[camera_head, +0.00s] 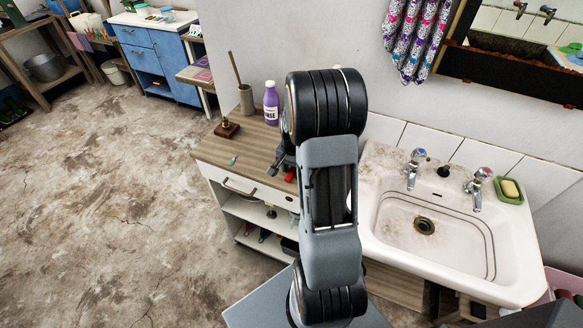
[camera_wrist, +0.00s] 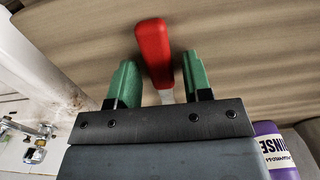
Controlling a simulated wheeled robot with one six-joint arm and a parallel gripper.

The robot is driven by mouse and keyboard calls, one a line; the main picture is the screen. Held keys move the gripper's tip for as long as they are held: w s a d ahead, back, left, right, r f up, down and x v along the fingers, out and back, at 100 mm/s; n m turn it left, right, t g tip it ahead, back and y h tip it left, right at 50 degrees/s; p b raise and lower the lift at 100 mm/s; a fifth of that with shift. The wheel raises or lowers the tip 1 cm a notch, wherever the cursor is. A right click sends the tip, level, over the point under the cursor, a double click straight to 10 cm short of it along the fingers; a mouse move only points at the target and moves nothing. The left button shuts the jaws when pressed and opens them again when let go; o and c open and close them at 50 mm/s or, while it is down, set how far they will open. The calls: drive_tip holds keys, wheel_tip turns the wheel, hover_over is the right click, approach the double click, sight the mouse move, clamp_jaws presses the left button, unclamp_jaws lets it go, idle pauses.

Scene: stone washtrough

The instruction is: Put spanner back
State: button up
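A red-handled tool (camera_wrist: 153,48) with a pale metal shank lies on the wood-grained counter top. Its far end is hidden behind my gripper's body, so I cannot tell whether it is the spanner. My gripper (camera_wrist: 160,60) has two green fingers, spread apart, one on each side of the tool. Gaps show between the fingers and the tool. In the head view, the red tool (camera_head: 290,175) shows beside my arm, low over the counter. My arm hides part of the counter there. No other spanner can be made out clearly.
A purple bottle (camera_head: 271,104), a holder with a stick (camera_head: 246,99), a dark wooden block (camera_head: 227,129) and a small green item (camera_head: 232,160) stand or lie on the counter (camera_head: 215,150). Open shelves (camera_head: 255,213) below hold small items. A white sink (camera_head: 470,240) is at right.

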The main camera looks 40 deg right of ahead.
drive_tip(key=shift+o, duration=0.2)
wheel_tip(320, 180, up, 12)
drive_tip(key=s+a+r+n+t, duration=0.2)
drive_tip(key=s+a+n, duration=0.4)
drive_tip(key=a, duration=0.3)
drive_tip(key=s+a+r+n+t, duration=0.1)
drive_tip(key=s+a+r+n, duration=0.1)
drive_tip(key=s+a+n, duration=0.4)
drive_tip(key=a, duration=0.3)
drive_tip(key=shift+a+r+t, duration=0.3)
drive_tip(key=shift+r+t, duration=0.1)
